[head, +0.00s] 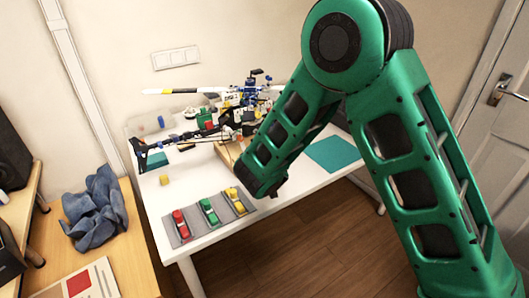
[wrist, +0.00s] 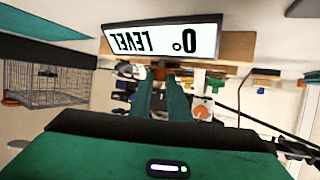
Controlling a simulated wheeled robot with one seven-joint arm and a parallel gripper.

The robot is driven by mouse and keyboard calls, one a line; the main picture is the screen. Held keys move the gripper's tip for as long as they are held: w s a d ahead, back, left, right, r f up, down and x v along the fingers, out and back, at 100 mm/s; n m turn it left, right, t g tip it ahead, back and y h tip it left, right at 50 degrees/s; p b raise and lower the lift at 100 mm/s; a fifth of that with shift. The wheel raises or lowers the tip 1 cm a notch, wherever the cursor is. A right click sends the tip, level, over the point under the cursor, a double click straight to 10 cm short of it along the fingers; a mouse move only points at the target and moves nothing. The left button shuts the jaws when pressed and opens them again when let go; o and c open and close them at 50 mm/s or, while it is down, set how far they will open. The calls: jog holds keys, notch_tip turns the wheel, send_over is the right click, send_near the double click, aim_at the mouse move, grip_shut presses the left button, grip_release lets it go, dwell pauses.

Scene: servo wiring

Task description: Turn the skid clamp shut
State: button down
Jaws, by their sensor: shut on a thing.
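In the wrist view, my gripper (wrist: 164,84) has its two green fingers close together at a small brown-orange piece (wrist: 160,72), which looks like the skid clamp's handle. It is shut on this piece, just by the lower edge of a white display (wrist: 160,40) that reads "0° LEVEL" upside down. The fingers hide much of the clamp, and its turn angle cannot be told. In the head view, a model helicopter (head: 252,92) stands on the white table near a wooden base (head: 226,153). My arm hides the gripper there.
Grey trays at the table's front hold a red (head: 181,224), a green (head: 209,211) and a yellow piece (head: 235,199). A yellow block (head: 164,180) lies to the left. A teal mat (head: 333,153) lies to the right. A blue cloth (head: 95,210) lies on the wooden desk.

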jog(key=shift+a+m+h, duration=0.2)
jog(key=shift+m+h, duration=0.5)
jog(key=shift+h, duration=0.1)
jog(key=c, duration=1.7)
grip_release()
jog(key=shift+f, duration=0.1)
jog(key=shift+o, duration=0.2)
jog(key=v, duration=1)
jog(key=shift+s, duration=0.3)
jog(key=shift+r, duration=0.25)
